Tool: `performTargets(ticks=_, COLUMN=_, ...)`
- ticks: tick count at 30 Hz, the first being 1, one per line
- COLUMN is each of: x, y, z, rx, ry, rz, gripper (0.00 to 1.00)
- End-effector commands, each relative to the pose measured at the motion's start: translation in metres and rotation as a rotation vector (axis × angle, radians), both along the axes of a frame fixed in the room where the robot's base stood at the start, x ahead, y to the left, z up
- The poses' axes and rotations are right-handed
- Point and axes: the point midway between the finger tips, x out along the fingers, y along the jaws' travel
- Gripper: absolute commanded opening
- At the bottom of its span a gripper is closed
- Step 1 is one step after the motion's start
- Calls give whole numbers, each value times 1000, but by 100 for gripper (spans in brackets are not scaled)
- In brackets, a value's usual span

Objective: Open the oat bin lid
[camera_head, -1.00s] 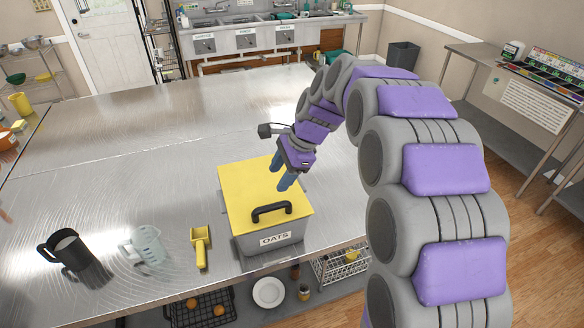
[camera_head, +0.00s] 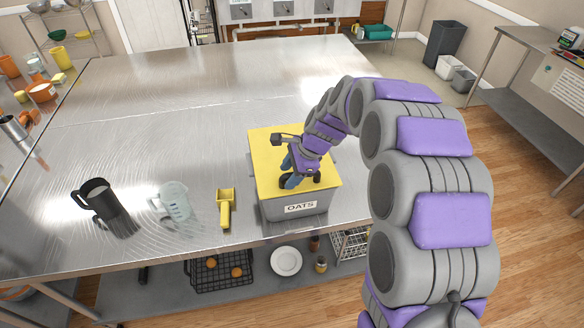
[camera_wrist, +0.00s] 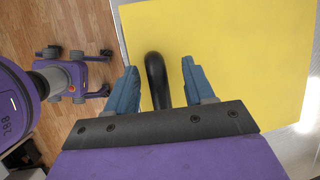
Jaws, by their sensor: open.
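The oat bin (camera_head: 296,207) is a grey box labelled OATS near the table's front edge. Its yellow lid (camera_head: 270,150) lies closed on top and also fills much of the wrist view (camera_wrist: 240,50). The lid's black handle (camera_wrist: 155,75) stands between the two blue fingers of my gripper (camera_wrist: 158,88). My gripper (camera_head: 299,181) is open, with a finger on each side of the handle and a gap to each. In the head view my gripper hides part of the handle.
A yellow scoop (camera_head: 225,208), a clear measuring jug (camera_head: 172,202) and a dark pitcher (camera_head: 100,205) stand left of the bin on the metal table (camera_head: 180,100). The table behind the bin is clear. A wire basket (camera_head: 220,270) and a white plate (camera_head: 286,261) sit on the shelf below.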

Motion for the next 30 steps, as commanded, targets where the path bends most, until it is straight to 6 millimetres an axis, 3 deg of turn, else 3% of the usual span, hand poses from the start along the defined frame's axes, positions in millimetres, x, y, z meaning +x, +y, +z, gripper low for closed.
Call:
performTargets(ticks=9, x=0, y=3, z=-1, rx=-3, ry=0, rz=-1, gripper=51)
performTargets(ticks=25, x=1, y=1, z=-1, rx=0, ry=0, rz=-2, gripper=0)
performTargets(ticks=28, x=1, y=-1, z=-1, rx=0, ry=-1, rz=-3, gripper=0)
performTargets(ticks=29, x=1, y=-1, z=-1, rx=0, ry=-1, rz=-3, gripper=22)
performTargets(ticks=30, x=1, y=0, z=-1, rx=0, ry=-1, rz=-3, gripper=18)
